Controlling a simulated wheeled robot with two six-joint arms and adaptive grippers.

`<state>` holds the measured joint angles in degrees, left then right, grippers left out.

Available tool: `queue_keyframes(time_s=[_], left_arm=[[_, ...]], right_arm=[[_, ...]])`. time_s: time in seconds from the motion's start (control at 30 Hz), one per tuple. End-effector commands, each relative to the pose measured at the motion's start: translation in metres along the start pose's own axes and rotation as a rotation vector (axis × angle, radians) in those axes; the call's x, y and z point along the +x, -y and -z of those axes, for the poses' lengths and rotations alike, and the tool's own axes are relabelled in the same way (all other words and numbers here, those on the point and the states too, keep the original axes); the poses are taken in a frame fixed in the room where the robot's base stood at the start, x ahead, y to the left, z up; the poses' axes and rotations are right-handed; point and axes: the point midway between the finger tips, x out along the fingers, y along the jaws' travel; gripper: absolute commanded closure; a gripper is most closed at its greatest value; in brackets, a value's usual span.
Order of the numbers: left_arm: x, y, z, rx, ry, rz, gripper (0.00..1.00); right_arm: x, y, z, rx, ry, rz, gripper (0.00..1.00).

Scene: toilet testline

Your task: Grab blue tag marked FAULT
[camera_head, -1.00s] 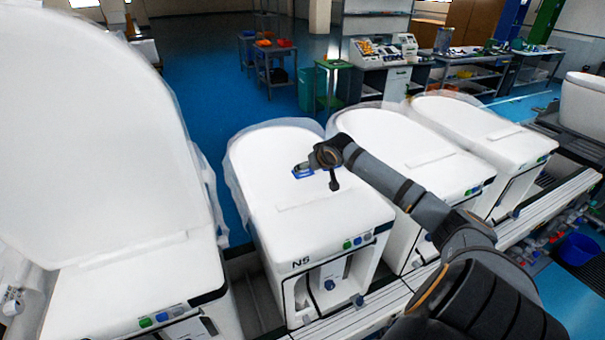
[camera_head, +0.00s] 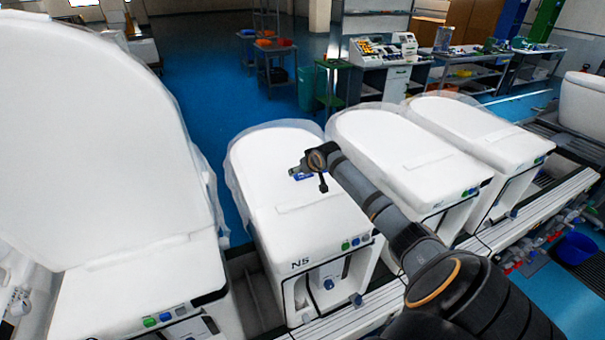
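A small blue tag (camera_head: 302,176) lies on the white lid of the toilet marked N5 (camera_head: 300,215). Any lettering on the tag is too small to read. My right arm reaches in from the lower right, and its gripper (camera_head: 303,171) is at the tag, overlapping its upper edge. The arm's end partly hides the fingers, so I cannot tell whether they are open or closed on the tag. My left gripper is not in view.
A toilet with its lid raised (camera_head: 90,130) stands at the left. Two more closed toilets stand to the right of N5, the nearer one (camera_head: 400,150) beside my arm. A workbench (camera_head: 385,70) and carts are behind, across the blue floor.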

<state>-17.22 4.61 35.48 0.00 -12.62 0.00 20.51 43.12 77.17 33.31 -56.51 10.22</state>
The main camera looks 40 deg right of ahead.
Motion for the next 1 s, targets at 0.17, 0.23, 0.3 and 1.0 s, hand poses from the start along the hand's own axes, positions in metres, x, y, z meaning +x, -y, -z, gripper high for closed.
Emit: queue_keyframes(time_s=[0.17,0.23,0.3,1.0], left_arm=[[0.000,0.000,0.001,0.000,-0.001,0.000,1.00],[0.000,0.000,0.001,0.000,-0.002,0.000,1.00],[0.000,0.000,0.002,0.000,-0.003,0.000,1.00],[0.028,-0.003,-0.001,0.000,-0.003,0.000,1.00]], right_arm=[[0.000,0.000,0.000,0.000,0.000,0.000,0.54],[0.000,0.000,0.000,0.000,0.000,0.000,0.63],[0.000,0.000,0.000,0.000,0.000,0.000,0.66],[-0.065,0.000,0.067,0.001,-0.004,0.001,0.66]])
